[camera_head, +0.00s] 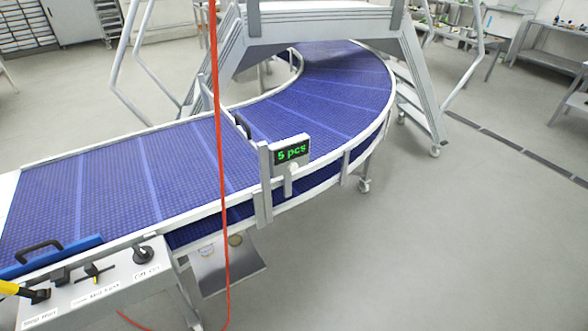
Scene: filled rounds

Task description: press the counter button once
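The counter (291,152) is a small grey box with a dark display reading "5 pcs" in green. It is mounted on a post at the near outer side of the conveyor's bend. A small pale round part (293,169) sits just below the display; I cannot tell for sure whether it is the counter button. My gripper is not in view.
The blue conveyor (170,165) curves away under a grey stepped platform (315,25). A control panel (110,277) with levers and a yellow handle (10,288) is at lower left. A red cable (217,120) hangs left of the counter.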

